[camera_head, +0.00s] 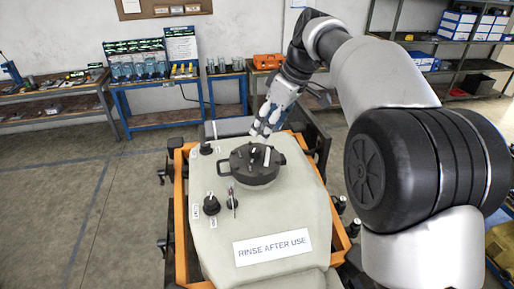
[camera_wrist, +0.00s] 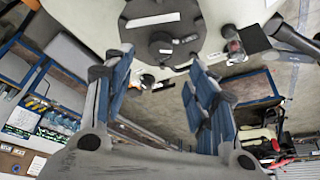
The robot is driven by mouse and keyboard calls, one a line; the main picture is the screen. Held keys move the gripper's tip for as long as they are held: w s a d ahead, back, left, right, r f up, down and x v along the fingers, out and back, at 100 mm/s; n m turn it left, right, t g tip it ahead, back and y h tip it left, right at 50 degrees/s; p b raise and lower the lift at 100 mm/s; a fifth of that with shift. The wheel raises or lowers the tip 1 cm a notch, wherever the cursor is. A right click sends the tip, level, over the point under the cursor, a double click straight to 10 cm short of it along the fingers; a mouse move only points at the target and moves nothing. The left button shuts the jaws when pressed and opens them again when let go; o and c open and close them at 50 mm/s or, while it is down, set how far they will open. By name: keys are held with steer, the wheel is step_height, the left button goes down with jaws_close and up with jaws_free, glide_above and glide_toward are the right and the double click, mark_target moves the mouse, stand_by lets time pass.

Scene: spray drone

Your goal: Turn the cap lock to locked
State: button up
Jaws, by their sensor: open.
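The beige tank (camera_head: 285,205) carries a large round black cap (camera_head: 255,172) with a raised pale bar on top. In the wrist view the cap (camera_wrist: 190,22) is at the top centre, with a white strip and a small round dark knob (camera_wrist: 160,46) on it. Black knobs stand at the tank's left side, one at the back (camera_head: 206,148) and one in front (camera_head: 211,205) beside small labels. I cannot tell which part is the lock or how it is set. My gripper (camera_head: 264,130) is open and empty, just behind the cap; its blue fingers (camera_wrist: 158,68) are apart.
A small red-tipped lever (camera_head: 232,198) stands left of the cap. An orange frame (camera_head: 180,215) surrounds the tank. A white label (camera_head: 272,247) reads "RINSE AFTER USE". Shelves and a blue bench (camera_head: 160,120) stand behind; the floor at left is clear.

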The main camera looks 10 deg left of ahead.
mark_target(256, 149)
steer(key=x, duration=0.9)
steer(key=shift+a+f, duration=0.1)
steer(key=shift+f, duration=0.2)
steer(key=c, duration=1)
steer(key=shift+c, duration=0.2)
